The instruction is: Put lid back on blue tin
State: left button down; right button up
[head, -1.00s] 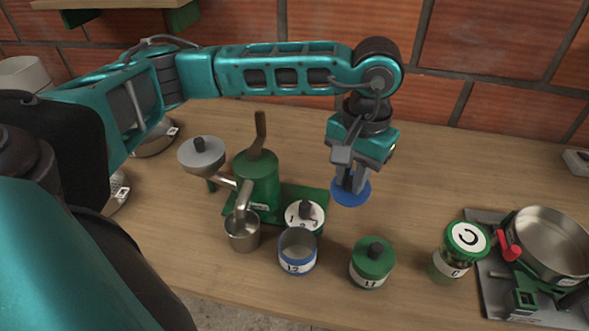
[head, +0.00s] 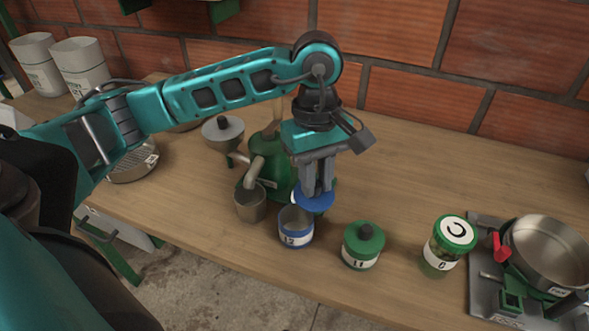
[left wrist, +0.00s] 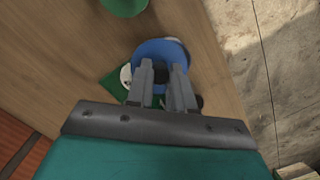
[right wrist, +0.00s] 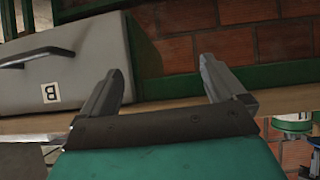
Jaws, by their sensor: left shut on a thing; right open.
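The blue tin (head: 296,238), labelled 12, stands open on the table in the head view. My left gripper (head: 317,190) is shut on the blue lid (head: 316,204) and holds it above and slightly behind the tin's right rim, apart from the tin as far as I can tell. In the left wrist view the blue lid (left wrist: 164,52) sits between the fingertips (left wrist: 162,78) and hides most of the tin. My right gripper (right wrist: 158,80) is open and empty, facing a grey drawer or box marked B, away from the tin.
A green lidded tin (head: 363,256) stands right of the blue tin. A metal cup (head: 251,204) and the green pulper (head: 263,165) stand left and behind. A jar with a C lid (head: 446,250) and a pan on a scale (head: 548,250) are farther right.

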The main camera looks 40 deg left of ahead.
aim_at(295, 192)
pick_arm(q)
jog(key=n, duration=0.1)
jog(key=a+n, duration=0.1)
jog(key=n, duration=0.1)
jog(key=s+n, duration=0.1)
jog(key=n, duration=0.1)
jog(key=shift+a+r+h, duration=0.25)
jog(key=shift+h, duration=0.15)
jog(key=n, duration=0.1)
jog(key=a+n+t, duration=0.1)
jog(key=n, duration=0.2)
jog(key=shift+s+a+r+n+t, duration=0.25)
jog(key=shift+s+r+n+t, duration=0.05)
jog(key=shift+s+n, duration=0.1)
jog(key=shift+f+b, duration=0.7)
jog(key=shift+f, duration=0.35)
notch_tip(295, 192, down, 4)
jog(key=b, duration=0.2)
jog(key=shift+r+b, duration=0.25)
jog(key=shift+b, duration=0.05)
jog(key=shift+f+b, duration=0.35)
pick_arm(e)
jog(key=shift+w+a+f+y, duration=0.25)
jog(key=shift+a+f, duration=0.15)
jog(key=shift+f, duration=0.2)
jog(key=shift+w+a+f+y, duration=0.2)
jog(key=shift+a+f, duration=0.2)
jog(key=shift+f, duration=0.2)
jog(key=shift+d+f, duration=0.15)
jog(key=shift+f, duration=0.25)
